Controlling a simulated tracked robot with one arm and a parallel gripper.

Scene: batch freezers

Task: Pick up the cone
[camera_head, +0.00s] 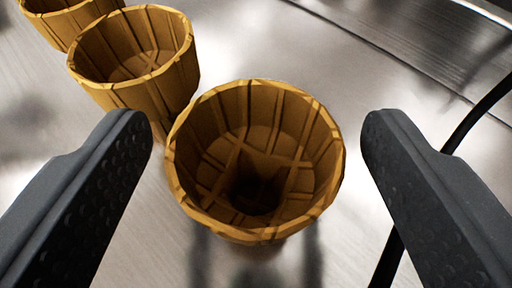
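An empty golden-brown wafer cone (322,190) stands upright on the metal surface, its round open mouth facing me. It lies between the two dark fingers of my gripper (257,150), nearer the left finger. My gripper is open, with a visible gap between each finger and the cone's rim. The cone's lower part is hidden under its rim. A second cone (170,95) stands behind it to the upper left, close to its rim; I cannot tell if they touch.
A third cone (62,22) is cut off at the top left corner, near the second. The brushed metal surface (290,45) is clear at the upper middle and has a seam at the upper right. A black cable (470,120) curves down the right side, passing behind the right finger.

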